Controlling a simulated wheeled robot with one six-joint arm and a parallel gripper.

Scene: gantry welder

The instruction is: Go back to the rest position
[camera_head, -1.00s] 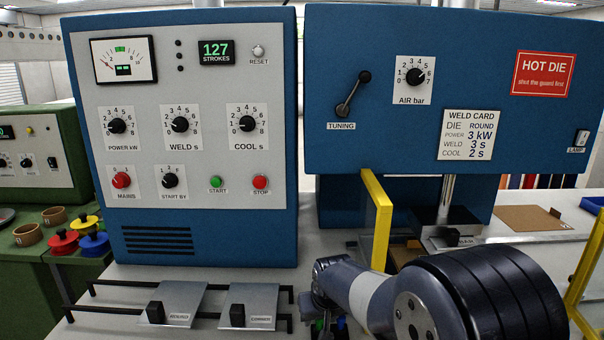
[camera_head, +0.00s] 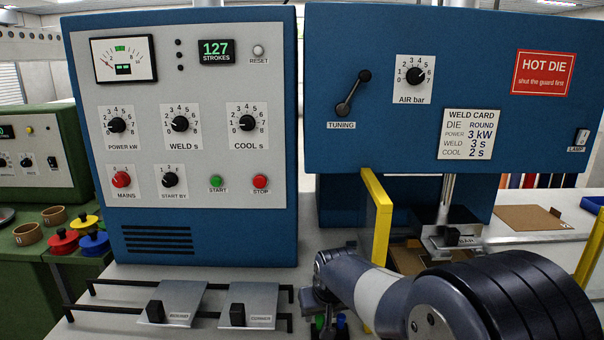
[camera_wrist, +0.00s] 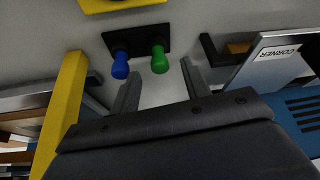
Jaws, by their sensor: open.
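My gripper (camera_wrist: 160,88) is open in the wrist view, with its two fingers apart and nothing between them. A blue knob (camera_wrist: 120,66) and a green knob (camera_wrist: 159,60) on a black base lie just beyond the fingertips; I cannot tell the exact gap. In the head view my arm reaches in from the lower right, and its wrist hangs low in front of the machine. The gripper's fingers are not clear there. The green knob (camera_head: 319,322) and blue knob (camera_head: 341,322) show at the bottom edge, partly cut off.
The blue control cabinet (camera_head: 185,236) stands behind at left. A yellow guard post (camera_head: 379,232) rises close beside my arm, with another yellow post (camera_head: 590,245) at far right. The CORNER slide plate (camera_head: 252,300) and its rails (camera_head: 110,284) lie left of my wrist.

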